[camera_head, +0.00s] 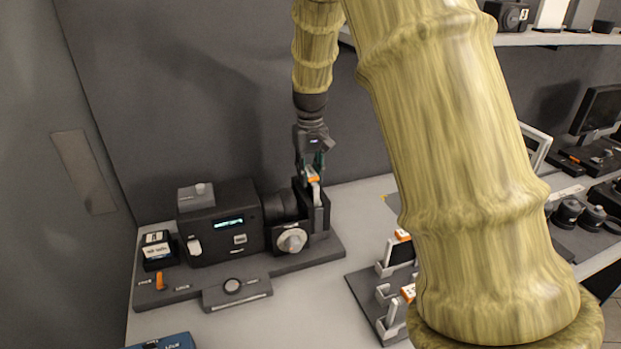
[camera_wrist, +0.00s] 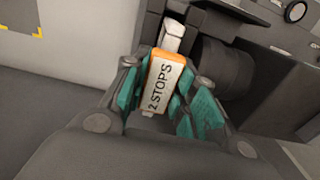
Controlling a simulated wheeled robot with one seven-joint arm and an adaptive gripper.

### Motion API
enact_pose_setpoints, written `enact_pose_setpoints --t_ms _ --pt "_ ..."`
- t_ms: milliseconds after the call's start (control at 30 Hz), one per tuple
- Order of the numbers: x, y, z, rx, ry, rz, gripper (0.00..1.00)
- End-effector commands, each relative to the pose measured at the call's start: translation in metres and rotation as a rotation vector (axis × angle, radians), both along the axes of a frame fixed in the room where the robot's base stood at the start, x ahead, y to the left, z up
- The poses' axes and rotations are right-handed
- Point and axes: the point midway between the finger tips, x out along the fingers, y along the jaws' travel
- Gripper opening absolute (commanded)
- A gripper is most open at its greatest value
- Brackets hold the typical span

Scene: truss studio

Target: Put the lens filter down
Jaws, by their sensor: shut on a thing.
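The lens filter (camera_wrist: 166,82) has an orange-edged tab with a white label reading "2 STOPS". My gripper (camera_wrist: 160,105) is shut on this tab, with its teal finger pads on both sides. In the head view my gripper (camera_head: 313,165) points down over the filter holder (camera_head: 316,215) in front of the camera lens (camera_head: 279,207). The filter's orange tab (camera_head: 312,175) shows between the fingertips, just above the holder's top. The lower part of the filter is hidden, so I cannot tell how deep it sits in the holder.
A black camera body (camera_head: 222,225) stands on a grey base plate (camera_head: 180,292) left of the holder. A rack (camera_head: 385,290) with orange-tabbed pieces stands to the right, partly hidden by my arm. A blue item (camera_head: 165,341) lies at the table's front. Bare white table (camera_head: 290,310) lies between.

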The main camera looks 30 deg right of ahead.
Motion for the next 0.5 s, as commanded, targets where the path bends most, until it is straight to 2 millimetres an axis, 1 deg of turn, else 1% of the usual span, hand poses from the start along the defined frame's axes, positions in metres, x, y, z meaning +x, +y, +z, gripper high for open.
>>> enact_pose_setpoints --t_ms 100,200,500 --pt "-0.001 0.000 -0.016 0.001 0.003 -0.001 0.00" --pt "0.000 0.000 -0.022 0.000 0.001 0.000 0.00" --pt "0.000 0.000 -0.024 0.000 0.001 0.000 0.00"
